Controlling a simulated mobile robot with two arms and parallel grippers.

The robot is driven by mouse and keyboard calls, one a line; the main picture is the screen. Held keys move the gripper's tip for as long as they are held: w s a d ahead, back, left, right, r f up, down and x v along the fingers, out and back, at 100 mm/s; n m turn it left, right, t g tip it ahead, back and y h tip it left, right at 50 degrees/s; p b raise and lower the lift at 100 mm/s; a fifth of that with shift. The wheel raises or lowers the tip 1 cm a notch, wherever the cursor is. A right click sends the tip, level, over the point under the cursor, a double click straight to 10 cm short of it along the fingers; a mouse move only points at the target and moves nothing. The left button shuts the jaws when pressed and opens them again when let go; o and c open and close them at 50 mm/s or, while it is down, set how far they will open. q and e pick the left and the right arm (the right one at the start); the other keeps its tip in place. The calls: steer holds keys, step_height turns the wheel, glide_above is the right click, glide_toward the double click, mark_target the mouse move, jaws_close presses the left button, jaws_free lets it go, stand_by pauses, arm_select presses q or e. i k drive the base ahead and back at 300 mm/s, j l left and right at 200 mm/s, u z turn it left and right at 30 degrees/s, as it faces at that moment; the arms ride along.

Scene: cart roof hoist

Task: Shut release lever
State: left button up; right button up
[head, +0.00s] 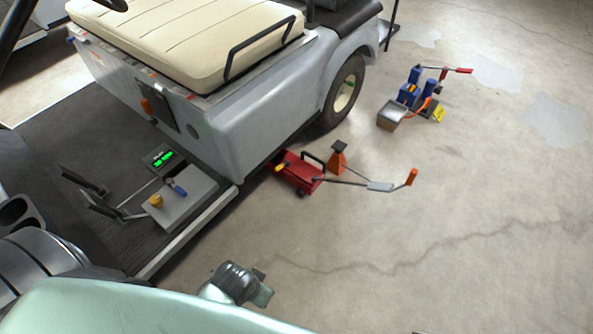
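No part is clearly marked as the release lever. A red floor jack (300,174) sits by the cart's edge, with a small orange-yellow knob (281,168) at its left. A long rod runs right from it to a grey plate and an upright orange grip (412,177). A blue device (410,92) farther back has a red-ended lever (457,71) held out to the right. A grey gripper-like part (261,286), probably my left, is low in the picture, well short of the jack. Its finger gap is unclear. My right gripper is not seen.
The grey cart (262,112) with a cream seat (185,38) fills the upper left. Its dark floor carries pedals and a grey panel (182,207) with a green display. An orange stand (337,160) is beside the jack. Cracked concrete (470,250) at right is open.

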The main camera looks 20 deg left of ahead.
mark_target(281, 166)
steer(key=i+j+u, duration=0.45)
steer(key=i+j, duration=0.55)
steer(key=l+z, duration=0.15)
steer(key=i+j, duration=0.05)
